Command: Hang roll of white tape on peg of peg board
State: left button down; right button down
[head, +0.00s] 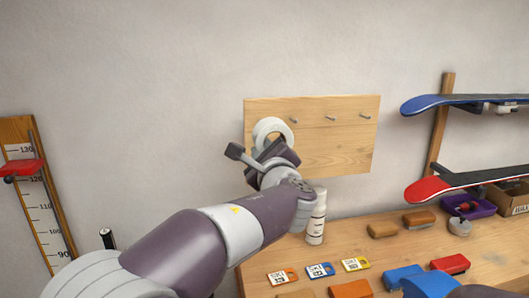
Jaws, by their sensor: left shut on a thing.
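The roll of white tape (260,129) is held up in front of the left part of the wooden peg board (340,150), its ring facing me. My left gripper (270,148) is shut on the lower part of the roll, and the gripper and wrist hide that part. The leftmost visible peg (293,121) shows just right of the roll's upper edge. I cannot tell the gap in depth between roll and board. Two more bare pegs, the middle peg (330,117) and the right peg (365,115), stick out further right. My right gripper is not in view.
A white bottle (316,220) stands on the wooden bench (340,252) below the board, close to my left arm. Cards, coloured blocks, a purple bin (470,207) and a cardboard box (510,198) occupy the bench.

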pick_arm(q)
jog(key=p, duration=0.3)
send_near(251, 131)
jog(key=shift+w+a+r+p, duration=0.1)
jog(key=shift+w+a+p, duration=0.1)
jog(key=shift+w+p, duration=0.9)
jog(key=shift+w+a+r+p, duration=0.1)
jog(key=shift+w+a+p, duration=0.2)
jog(key=shift+w, duration=1.5)
jog(key=shift+w+f+b, duration=0.15)
jog(key=shift+f+b, duration=0.35)
jog(key=shift+b, duration=0.05)
jog(key=c, duration=0.7)
grip_release()
jog(key=shift+r, duration=0.15)
jog(key=shift+r, duration=0.1)
jog(key=shift+c, duration=0.2)
